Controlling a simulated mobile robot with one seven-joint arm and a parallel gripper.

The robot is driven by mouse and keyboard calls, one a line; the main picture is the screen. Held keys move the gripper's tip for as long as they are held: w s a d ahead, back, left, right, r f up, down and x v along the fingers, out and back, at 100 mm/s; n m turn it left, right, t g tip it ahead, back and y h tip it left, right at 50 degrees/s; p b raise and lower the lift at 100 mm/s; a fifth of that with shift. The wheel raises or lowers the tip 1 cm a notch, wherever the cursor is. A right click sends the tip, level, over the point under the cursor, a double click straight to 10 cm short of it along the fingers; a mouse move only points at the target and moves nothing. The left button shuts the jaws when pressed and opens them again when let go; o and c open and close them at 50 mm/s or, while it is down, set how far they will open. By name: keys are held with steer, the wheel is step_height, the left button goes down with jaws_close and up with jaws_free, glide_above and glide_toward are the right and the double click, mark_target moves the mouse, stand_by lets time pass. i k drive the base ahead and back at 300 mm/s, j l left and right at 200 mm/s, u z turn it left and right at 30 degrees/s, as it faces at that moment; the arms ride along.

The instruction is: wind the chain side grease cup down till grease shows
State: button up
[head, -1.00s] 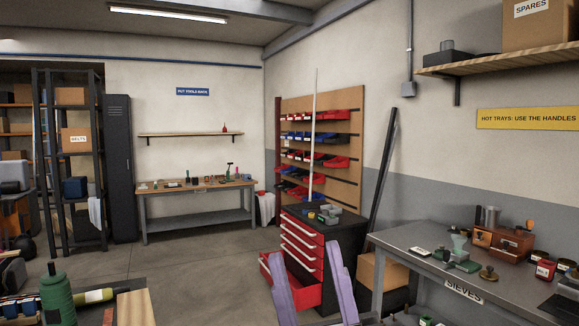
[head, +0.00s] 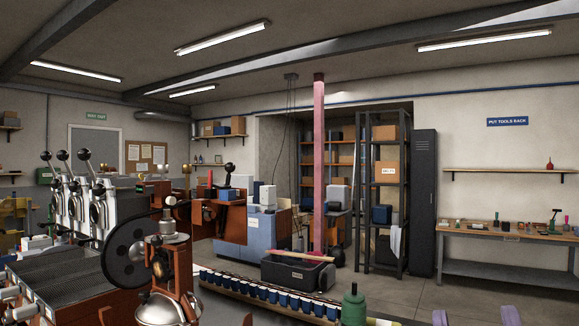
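The sample roaster (head: 115,215) stands at the left in the head view, with black-knobbed levers and a large black wheel (head: 125,252) on its near end. In front of the wheel stands a red-brown fitting with a round metal cap (head: 167,224), a brass part (head: 160,266) and a steel dome (head: 163,308) below. I cannot tell which part is the chain side grease cup, and no grease can be made out. My gripper (head: 476,312) shows only as two purple fingertips at the bottom right edge. They are apart, with nothing visible between them, well to the right of the roaster.
A long rack of small jars (head: 270,295) runs across the front, beside a green bottle (head: 354,304). A black crate (head: 290,274) stands behind it near a pink post (head: 319,170). A workbench (head: 500,238) stands at right; the floor before it is clear.

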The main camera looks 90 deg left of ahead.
mark_target(186, 168)
steer(key=u, duration=1.35)
